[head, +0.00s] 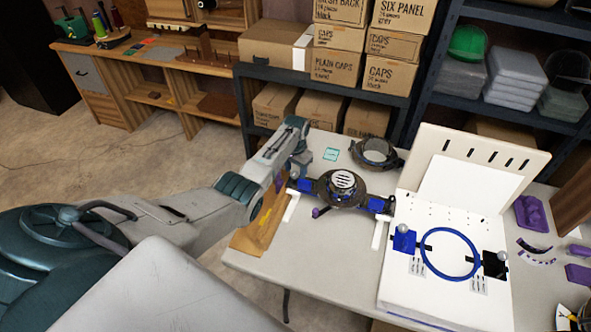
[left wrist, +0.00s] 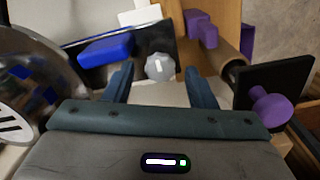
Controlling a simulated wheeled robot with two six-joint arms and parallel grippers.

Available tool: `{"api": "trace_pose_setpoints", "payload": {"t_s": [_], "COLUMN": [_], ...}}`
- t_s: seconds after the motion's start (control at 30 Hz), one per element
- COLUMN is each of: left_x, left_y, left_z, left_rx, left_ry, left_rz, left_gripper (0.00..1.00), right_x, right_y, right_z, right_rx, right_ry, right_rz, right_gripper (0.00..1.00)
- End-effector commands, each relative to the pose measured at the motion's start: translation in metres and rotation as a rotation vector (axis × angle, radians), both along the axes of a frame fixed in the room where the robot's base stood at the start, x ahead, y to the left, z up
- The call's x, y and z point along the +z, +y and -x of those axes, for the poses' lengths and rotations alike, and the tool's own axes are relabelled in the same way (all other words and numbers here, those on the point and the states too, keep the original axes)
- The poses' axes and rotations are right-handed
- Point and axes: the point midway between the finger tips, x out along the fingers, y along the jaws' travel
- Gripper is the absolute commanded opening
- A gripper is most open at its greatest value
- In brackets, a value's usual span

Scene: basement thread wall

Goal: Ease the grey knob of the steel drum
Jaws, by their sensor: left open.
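The steel drum (head: 343,187) sits on the pale table, a dark round body with a white striped top and blue pieces at its sides. In the left wrist view part of its shiny curved side (left wrist: 30,75) shows at the left. The round grey knob (left wrist: 160,67) shows beyond and between the fingertips of my left gripper (left wrist: 159,84), which is open; contact cannot be told. In the head view my left gripper (head: 301,165) is at the drum's left side, and I cannot make out the grey knob there. My right gripper is out of view.
A purple knob (left wrist: 270,105) on a dark plate is close to the right finger. A blue block (left wrist: 105,48) is at the left finger. A dark ring (head: 376,152) stands behind the drum; a white board with a blue hoop (head: 450,254) is to the right.

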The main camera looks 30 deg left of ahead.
Motion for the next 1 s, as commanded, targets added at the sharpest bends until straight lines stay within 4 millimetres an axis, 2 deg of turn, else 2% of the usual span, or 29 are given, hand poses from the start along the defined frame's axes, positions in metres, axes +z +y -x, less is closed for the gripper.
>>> {"api": "trace_pose_setpoints", "payload": {"t_s": [0.1, 0.13, 0.33, 0.37, 0.67, 1.0], "left_x": [0.0001, 0.0001, 0.0002, 0.0002, 0.0006, 0.0012], "left_y": [-0.0002, -0.0002, -0.0002, -0.0002, -0.0001, 0.0009], "left_z": [0.0, 0.0, 0.0001, 0.0001, 0.0002, 0.0006], "left_rx": [0.0, 0.0, 0.0, 0.0, 0.036, 0.253], "left_ry": [0.0, 0.0, 0.0, 0.0, 0.001, 0.003], "left_rz": [0.0, 0.0, 0.0, 0.0, 0.001, 0.001], "left_gripper": [0.51, 0.47, 0.08, 0.06, 0.06, 0.06], "right_x": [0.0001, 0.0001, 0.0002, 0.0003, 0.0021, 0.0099], "right_y": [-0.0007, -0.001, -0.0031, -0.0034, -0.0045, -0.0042], "right_z": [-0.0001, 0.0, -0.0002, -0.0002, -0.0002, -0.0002], "right_rx": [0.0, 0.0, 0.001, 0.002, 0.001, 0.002], "right_ry": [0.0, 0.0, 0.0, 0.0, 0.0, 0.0], "right_rz": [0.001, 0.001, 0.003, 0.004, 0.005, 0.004], "right_gripper": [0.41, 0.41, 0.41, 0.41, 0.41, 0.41]}}
